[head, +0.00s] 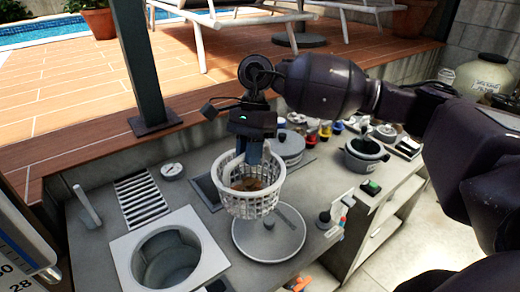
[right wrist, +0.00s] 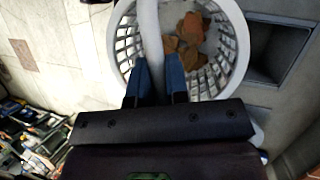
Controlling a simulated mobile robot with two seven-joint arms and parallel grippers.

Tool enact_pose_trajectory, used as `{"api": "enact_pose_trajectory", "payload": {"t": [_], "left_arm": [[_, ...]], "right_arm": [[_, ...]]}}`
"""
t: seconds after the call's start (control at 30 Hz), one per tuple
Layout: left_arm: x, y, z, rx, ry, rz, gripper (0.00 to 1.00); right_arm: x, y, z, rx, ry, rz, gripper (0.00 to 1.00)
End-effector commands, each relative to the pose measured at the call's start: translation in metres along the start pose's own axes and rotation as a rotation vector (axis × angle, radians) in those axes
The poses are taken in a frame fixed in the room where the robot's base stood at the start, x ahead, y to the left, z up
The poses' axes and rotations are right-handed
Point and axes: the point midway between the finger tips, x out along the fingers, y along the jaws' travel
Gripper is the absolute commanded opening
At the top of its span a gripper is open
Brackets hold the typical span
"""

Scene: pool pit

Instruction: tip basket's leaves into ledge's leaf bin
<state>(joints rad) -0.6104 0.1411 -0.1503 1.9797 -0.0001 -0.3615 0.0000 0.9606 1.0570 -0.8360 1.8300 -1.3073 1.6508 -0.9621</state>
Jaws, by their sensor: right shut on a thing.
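The white lattice basket (head: 250,207) hangs roughly upright above the grey counter, with brown leaves (head: 247,184) lying in its bottom. My right gripper (head: 255,152) is above the basket's far side, its blue fingers shut on the basket's white handle. The right wrist view shows the basket (right wrist: 240,55), the leaves (right wrist: 187,42) and my right gripper (right wrist: 155,82) at the handle. A dark rectangular recess (head: 205,192), perhaps the leaf bin, is in the counter just left of the basket, partly hidden by it. It also shows in the right wrist view (right wrist: 280,45). My left gripper is out of view.
A round grey lid (head: 268,240) lies below the basket. A square-framed round opening (head: 170,262) is at front left. A grate (head: 142,198), gauge (head: 172,171) and dark post (head: 140,60) stand left.

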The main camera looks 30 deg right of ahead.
Motion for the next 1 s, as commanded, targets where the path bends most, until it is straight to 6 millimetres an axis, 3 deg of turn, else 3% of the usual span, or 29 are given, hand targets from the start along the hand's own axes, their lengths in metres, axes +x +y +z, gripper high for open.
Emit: {"api": "enact_pose_trajectory", "payload": {"t": [0.2, 0.4, 1.0], "left_arm": [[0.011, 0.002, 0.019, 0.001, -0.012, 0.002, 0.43], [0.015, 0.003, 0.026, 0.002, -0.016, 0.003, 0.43], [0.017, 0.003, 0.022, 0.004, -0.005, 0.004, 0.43]], "right_arm": [[-0.01, 0.004, -0.014, 0.286, -0.061, -0.118, 0.0], [-0.02, 0.008, -0.021, 0.462, -0.098, -0.192, 0.0], [-0.022, 0.009, -0.022, 0.507, -0.107, -0.21, 0.0]]}}
